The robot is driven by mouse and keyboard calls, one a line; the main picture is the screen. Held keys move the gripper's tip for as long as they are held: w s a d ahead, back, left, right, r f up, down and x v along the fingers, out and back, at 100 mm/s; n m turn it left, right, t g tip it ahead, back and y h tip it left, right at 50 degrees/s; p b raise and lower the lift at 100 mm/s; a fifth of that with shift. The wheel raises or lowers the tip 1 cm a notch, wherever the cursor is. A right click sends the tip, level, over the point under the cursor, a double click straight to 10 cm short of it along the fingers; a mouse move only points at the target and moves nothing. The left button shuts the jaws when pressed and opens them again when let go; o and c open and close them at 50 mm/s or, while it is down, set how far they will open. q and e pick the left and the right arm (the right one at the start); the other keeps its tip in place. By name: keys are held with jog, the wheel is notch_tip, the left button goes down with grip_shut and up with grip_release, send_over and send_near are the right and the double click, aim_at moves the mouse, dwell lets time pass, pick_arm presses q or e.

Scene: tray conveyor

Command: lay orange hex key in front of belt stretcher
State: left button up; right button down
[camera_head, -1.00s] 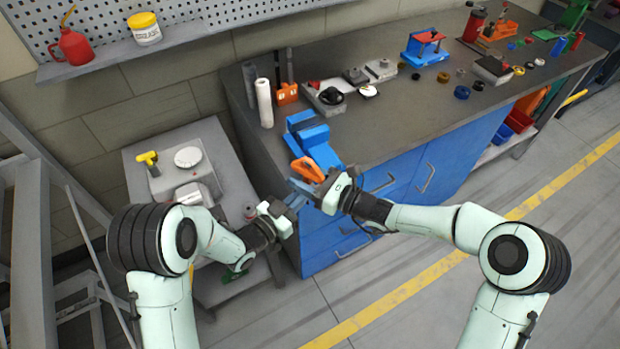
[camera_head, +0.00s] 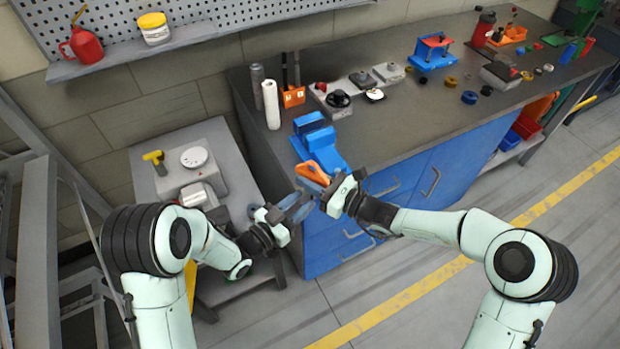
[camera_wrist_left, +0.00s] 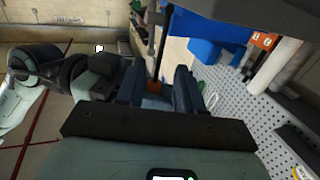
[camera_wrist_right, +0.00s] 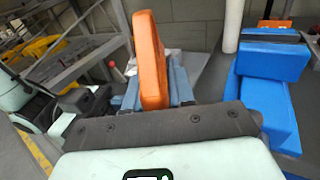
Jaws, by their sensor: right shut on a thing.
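My right gripper (camera_head: 328,188) is shut on the orange hex key (camera_head: 312,174), holding it just off the near left corner of the bench. In the right wrist view the orange hex key (camera_wrist_right: 150,62) stands up between the fingers. My left gripper (camera_head: 292,208) is open, just left of and below the right one; its fingers (camera_wrist_left: 158,90) stand apart in the left wrist view. A blue device with a red top bar (camera_head: 434,50) at the back of the bench may be the belt stretcher; I cannot tell for sure.
A blue vise (camera_head: 318,142) stands at the bench's left end, close behind the hex key. A white roll (camera_head: 271,104) and an orange holder (camera_head: 292,97) stand behind it. The grey bench top (camera_head: 400,118) is clear in the middle. A low side table (camera_head: 225,165) is at left.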

pick_arm(q)
jog(key=v, duration=0.9)
jog(key=s+a+f+n+g+y, duration=0.1)
jog(key=s+f+n+g+y, duration=0.15)
jog(key=f, duration=0.55)
jog(key=s+a+f+n+g+y, duration=0.2)
jog(key=f+y, duration=0.1)
jog(key=f, duration=0.5)
jog(key=s+a+f+n+g+y, duration=0.1)
jog(key=s+f+n+g+y, duration=0.15)
jog(key=f, duration=0.55)
jog(key=s+d+f+n+g, duration=0.1)
jog(key=s+f+g, duration=0.3)
jog(key=s, duration=0.4)
jog(key=s+d+f+n+g, duration=0.2)
jog(key=s+f+n+g, duration=0.1)
jog(key=s, duration=0.5)
jog(key=shift+s+d+f+n+g, duration=0.3)
jog(key=shift+f+n+g, duration=0.15)
jog(key=shift+f, duration=0.2)
jog(key=shift+w, duration=0.1)
